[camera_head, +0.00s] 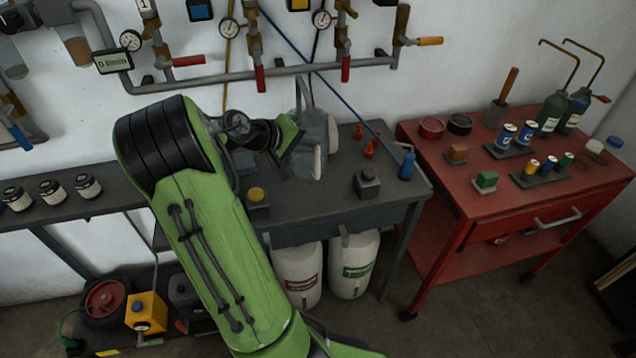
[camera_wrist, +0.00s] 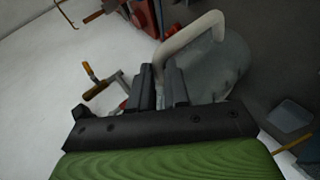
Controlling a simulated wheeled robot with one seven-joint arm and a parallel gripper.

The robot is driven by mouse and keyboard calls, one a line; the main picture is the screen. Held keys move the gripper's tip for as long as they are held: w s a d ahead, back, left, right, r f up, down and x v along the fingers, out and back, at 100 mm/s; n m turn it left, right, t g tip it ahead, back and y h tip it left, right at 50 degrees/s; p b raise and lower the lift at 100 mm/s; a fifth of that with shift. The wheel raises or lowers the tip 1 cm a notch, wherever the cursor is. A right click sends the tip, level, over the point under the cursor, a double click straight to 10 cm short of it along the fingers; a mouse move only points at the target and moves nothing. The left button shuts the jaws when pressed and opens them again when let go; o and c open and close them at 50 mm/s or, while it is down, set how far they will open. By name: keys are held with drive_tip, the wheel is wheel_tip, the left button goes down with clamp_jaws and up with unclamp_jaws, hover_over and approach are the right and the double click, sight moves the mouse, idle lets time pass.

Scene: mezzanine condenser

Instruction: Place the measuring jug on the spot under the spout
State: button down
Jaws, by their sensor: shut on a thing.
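The measuring jug (camera_head: 313,130) is clear and greyish with a pale handle. In the head view it is at the back of the dark bench, below the wall pipes. My gripper (camera_head: 297,147) is shut on the jug, and my wrist hides part of the grip. In the wrist view, the fingers of my gripper (camera_wrist: 163,88) are at the pale handle, with the jug's clear body (camera_wrist: 222,70) to the right. A grey curved pipe (camera_head: 303,82), perhaps the spout, shows just above the jug. The spot is hidden or cannot be made out. I cannot tell whether the jug touches the bench.
The dark bench (camera_head: 300,205) carries a grey block (camera_head: 367,183), small red pieces (camera_head: 369,148), a blue bottle (camera_head: 407,166) and a yellow-topped block (camera_head: 257,197). Pipes with red-handled valves (camera_head: 346,68) hang behind. A red cart (camera_head: 505,200) stands right. Bare bench shows in front of the jug.

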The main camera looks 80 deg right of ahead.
wheel_tip(320, 180, down, 10)
drive_tip(key=b, duration=0.2)
drive_tip(key=shift+s, duration=0.2)
drive_tip(key=c, duration=1.1)
unclamp_jaws()
drive_tip(key=shift+d, duration=0.1)
drive_tip(key=p+v, duration=0.1)
drive_tip(key=v, duration=1.1)
drive_tip(key=shift+r, duration=0.15)
